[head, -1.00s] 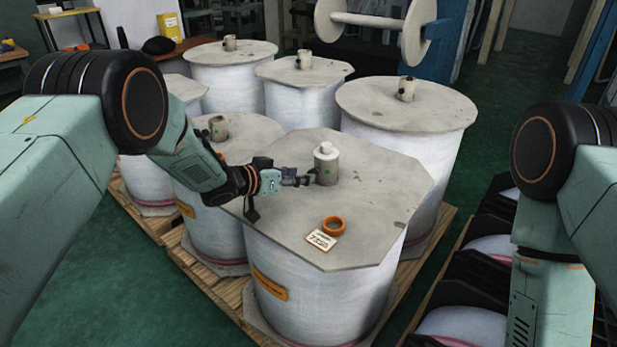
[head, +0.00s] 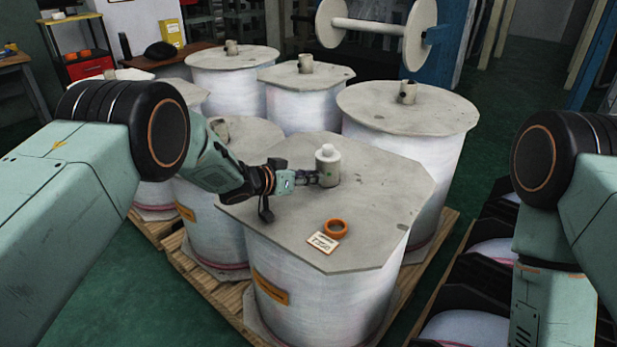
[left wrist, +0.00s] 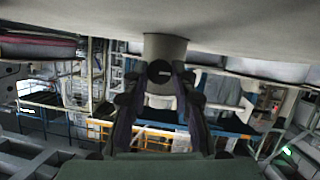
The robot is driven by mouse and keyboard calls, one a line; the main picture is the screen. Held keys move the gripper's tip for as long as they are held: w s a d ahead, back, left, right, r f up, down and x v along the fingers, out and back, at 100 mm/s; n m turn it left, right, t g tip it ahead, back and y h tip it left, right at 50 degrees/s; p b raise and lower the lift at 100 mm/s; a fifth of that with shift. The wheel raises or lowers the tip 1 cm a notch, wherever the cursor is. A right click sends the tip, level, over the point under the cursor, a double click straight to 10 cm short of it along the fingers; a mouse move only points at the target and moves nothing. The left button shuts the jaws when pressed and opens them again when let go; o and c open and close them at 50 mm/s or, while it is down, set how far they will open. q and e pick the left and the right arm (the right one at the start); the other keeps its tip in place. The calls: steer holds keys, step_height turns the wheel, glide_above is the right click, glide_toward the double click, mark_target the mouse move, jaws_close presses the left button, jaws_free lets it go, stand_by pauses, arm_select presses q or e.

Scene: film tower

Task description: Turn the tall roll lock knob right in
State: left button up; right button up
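The near tall roll has a pale octagonal top plate (head: 380,185) with a grey core stub (head: 327,165) standing up from it, capped with a white piece. In the left wrist view the stub (left wrist: 165,47) hangs down from the plate, and the round dark lock knob (left wrist: 160,72) with a light slot faces me. My left gripper (head: 315,178) reaches the stub from the left. In the left wrist view its two dark fingers (left wrist: 160,80) stand apart, one on each side of the knob, with contact not clear. The knob is hidden in the head view. My right gripper is out of view.
An orange ring (head: 336,227) and a small label card (head: 323,242) lie on the near plate. Several other wrapped rolls with stubs, such as the round one (head: 430,105), stand close behind and left on a wooden pallet (head: 428,265). Black racks (head: 480,265) stand at right.

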arm_select(q)
steer(key=shift+f, duration=0.1)
jaws_close()
steer(key=shift+m, duration=0.3)
steer(key=shift+d+m+t+y+p, duration=0.1)
steer(key=shift+m+t+y+p, duration=0.25)
steer(key=shift+m+y, duration=0.3)
steer(key=shift+s+d+m+t+y+b, duration=0.15)
steer(key=shift+m+t+y+b, duration=0.5)
steer(key=shift+m, duration=0.6)
steer(key=o, duration=0.6)
jaws_free()
